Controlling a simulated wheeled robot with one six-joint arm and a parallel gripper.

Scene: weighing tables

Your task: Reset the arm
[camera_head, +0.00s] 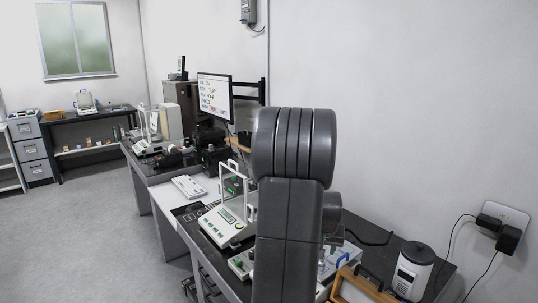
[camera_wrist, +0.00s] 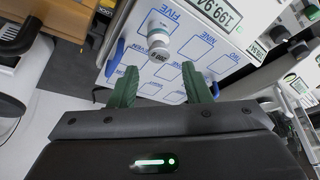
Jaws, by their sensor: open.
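My gripper (camera_wrist: 160,90) shows in the wrist view with its two green fingers apart and nothing between them. Beyond the fingertips is a white board (camera_wrist: 205,55) with blue outlined boxes and words such as FIVE, NINE and TWO. In the head view my dark arm rises in the middle and hides part of the table; the gripper itself is hidden there.
A long dark table (camera_head: 440,276) runs along the wall. It carries a balance with a glass draft shield (camera_head: 224,226), a white keyboard (camera_head: 189,187), a monitor (camera_head: 215,97), a white cylindrical device (camera_head: 411,270) and a wooden-framed tray (camera_head: 362,290). Grey floor (camera_head: 95,235) is clear at left.

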